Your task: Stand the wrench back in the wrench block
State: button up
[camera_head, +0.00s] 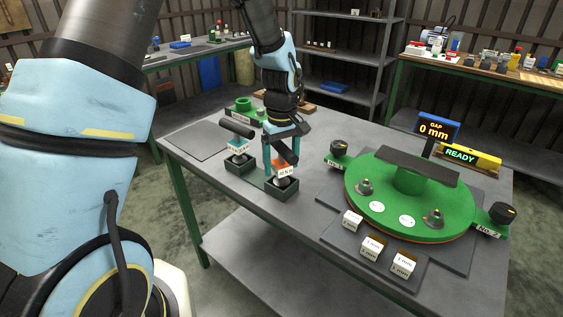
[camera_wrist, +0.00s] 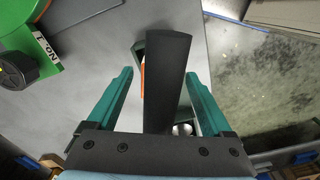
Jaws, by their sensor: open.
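A tool with a black bar handle (camera_head: 286,151), an orange part and a small white label stands in a dark green block (camera_head: 289,193) on the table. I take it for the wrench; its label is too small to read surely. My gripper (camera_head: 281,156) is open above this block, its teal fingers on either side of the handle. In the wrist view the black handle (camera_wrist: 168,75) runs between the spread fingers (camera_wrist: 160,78), with visible gaps on both sides. The handle hides most of the block below. How deep the tool sits in the block cannot be told.
A second black-handled tool (camera_head: 236,128) stands in another block (camera_head: 240,167) just left. A green round disperser (camera_head: 410,195) with knobs fills the table's right side. White gauge blocks (camera_head: 372,243) lie in front. A grey mat (camera_head: 200,140) at the left is bare.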

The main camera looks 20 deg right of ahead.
notch_tip(320, 180, up, 12)
jog(key=shift+r+b, duration=0.15)
jog(key=shift+b, duration=1)
jog(key=s+a+f+m, duration=0.1)
jog(key=s+a+f, duration=0.1)
jog(key=a, duration=1.3)
jog(key=s+a+f+m+t, duration=0.1)
jog(key=s+a+f, duration=0.1)
jog(key=a, duration=1.3)
jog(key=shift+f+t, duration=0.3)
jog(key=shift+f, duration=0.35)
jog(key=shift+a, duration=0.1)
